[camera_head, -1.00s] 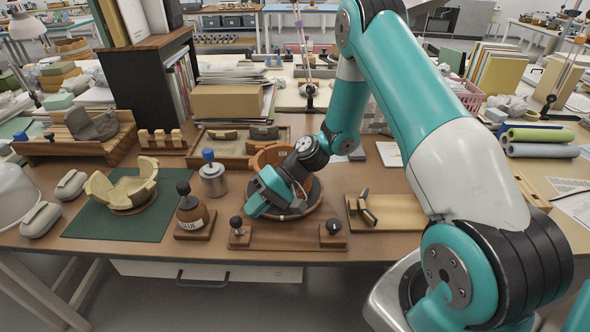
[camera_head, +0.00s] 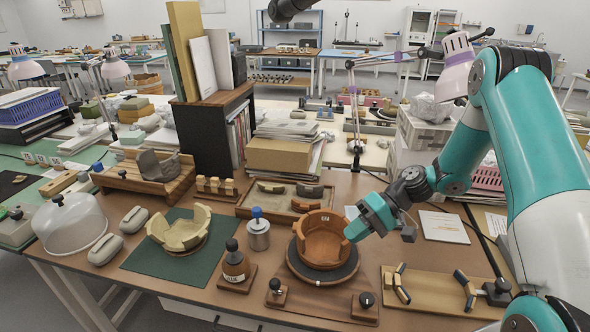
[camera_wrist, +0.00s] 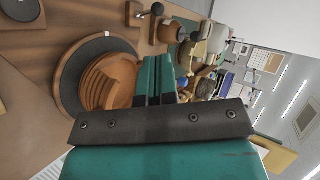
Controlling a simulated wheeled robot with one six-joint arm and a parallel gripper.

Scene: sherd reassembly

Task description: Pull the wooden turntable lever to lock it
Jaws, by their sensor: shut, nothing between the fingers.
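The turntable (camera_head: 322,276) is a round dark disc with a wooden rim, bearing an orange-brown, partly built pot (camera_head: 321,238). In front of it stand two small wooden pieces with black knobs, one at the left (camera_head: 276,293) and one at the right (camera_head: 364,309); I cannot tell for sure which is the lever. My teal gripper (camera_head: 350,233) is beside the pot's right rim, above the turntable's right side, away from both knobs. In the wrist view its fingers (camera_wrist: 155,68) are together and empty, with the pot (camera_wrist: 108,82) at their left.
A glue bottle (camera_head: 235,266) and a metal weight with a blue knob (camera_head: 258,236) stand left of the turntable. A pale pot (camera_head: 181,232) sits on a green mat (camera_head: 150,262). A board with clamps (camera_head: 430,291) lies at the right. A sherd tray (camera_head: 285,207) is behind.

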